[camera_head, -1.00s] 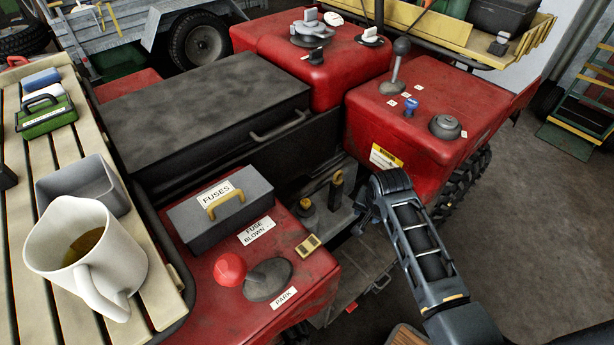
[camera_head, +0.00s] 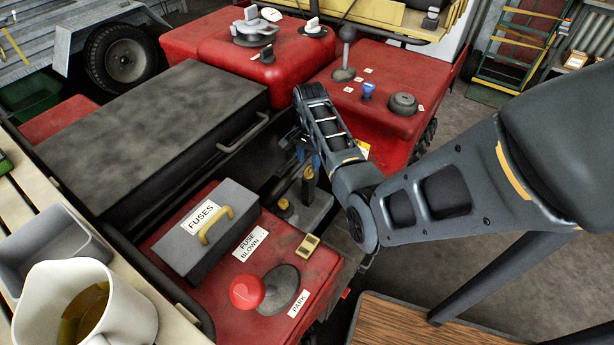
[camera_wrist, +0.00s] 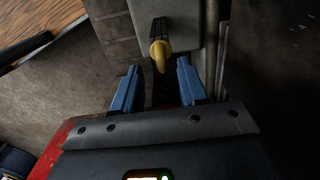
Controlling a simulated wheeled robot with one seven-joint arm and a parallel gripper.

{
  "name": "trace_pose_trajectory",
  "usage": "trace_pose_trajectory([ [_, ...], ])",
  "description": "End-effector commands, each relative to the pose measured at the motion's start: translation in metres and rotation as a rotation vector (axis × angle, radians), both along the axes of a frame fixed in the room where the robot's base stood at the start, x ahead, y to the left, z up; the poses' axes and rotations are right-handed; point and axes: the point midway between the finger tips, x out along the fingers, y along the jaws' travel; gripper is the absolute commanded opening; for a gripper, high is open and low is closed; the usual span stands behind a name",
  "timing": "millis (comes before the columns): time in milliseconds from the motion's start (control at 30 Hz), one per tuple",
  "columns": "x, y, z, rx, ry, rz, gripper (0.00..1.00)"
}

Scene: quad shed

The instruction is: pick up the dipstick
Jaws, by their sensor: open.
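A thin dark upright piece with a yellow top, which looks like the dipstick (camera_head: 308,186), stands on the grey block between the red fenders. In the wrist view, the yellow loop-like top (camera_wrist: 160,52) lies just beyond the fingertips, roughly centred between them, with a black part behind it. My gripper (camera_head: 303,152) is above and slightly behind it in the head view, partly hidden by my own arm. In the wrist view my gripper (camera_wrist: 158,69) is open, its two blue fingers apart and nothing clearly between them. The dipstick's lower end is hidden.
A yellow-and-black cap (camera_head: 284,207) sits just left of the dipstick. The grey fuse box (camera_head: 206,228) and red knob (camera_head: 247,291) are on the near fender. The black seat box (camera_head: 150,130) and red far fender (camera_head: 375,100) flank the narrow gap.

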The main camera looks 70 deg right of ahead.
Motion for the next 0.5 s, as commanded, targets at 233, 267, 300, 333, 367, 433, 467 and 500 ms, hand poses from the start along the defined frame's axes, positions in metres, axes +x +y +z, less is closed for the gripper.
trace_pose_trajectory([
  [233,0.002,0.002,-0.033,0.001,0.002,0.0,0.43],
  [267,0.002,0.002,-0.035,0.0,0.001,0.0,0.43],
  [300,0.002,0.002,-0.036,-0.001,0.0,0.001,0.43],
  [333,0.002,0.002,-0.037,-0.001,0.0,0.001,0.43],
  [367,0.002,0.002,-0.037,-0.001,-0.001,0.001,0.43],
  [433,0.002,0.002,-0.037,-0.001,-0.001,0.001,0.43],
  [467,0.002,0.002,-0.037,-0.001,-0.001,0.001,0.43],
  [500,0.002,0.002,-0.037,-0.001,-0.001,0.001,0.43],
])
